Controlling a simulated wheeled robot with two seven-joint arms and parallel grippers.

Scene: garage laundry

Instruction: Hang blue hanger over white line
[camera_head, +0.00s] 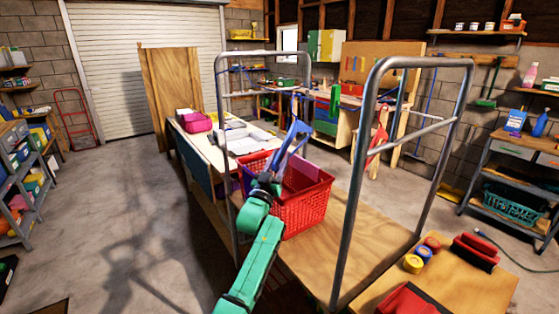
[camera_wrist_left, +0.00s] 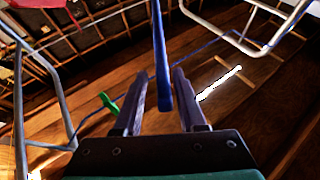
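My left gripper (camera_head: 298,128) points up above the red basket (camera_head: 307,208). In the left wrist view its two fingers (camera_wrist_left: 162,85) stand apart. A blue bar (camera_wrist_left: 162,55), apparently part of the blue hanger, comes down between the fingers. A narrow gap shows on each side of it, and I see no clear contact. In the head view the hanger blends with the fingers and its outline is unclear. I cannot surely pick out the white line in either view. My right gripper is out of view.
Metal rails (camera_head: 366,140) of a wooden-decked cart rise on both sides of the basket. A white-topped table (camera_head: 210,150) stands behind it. Red and yellow items (camera_head: 413,264) lie at the front right. The concrete floor at left is clear.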

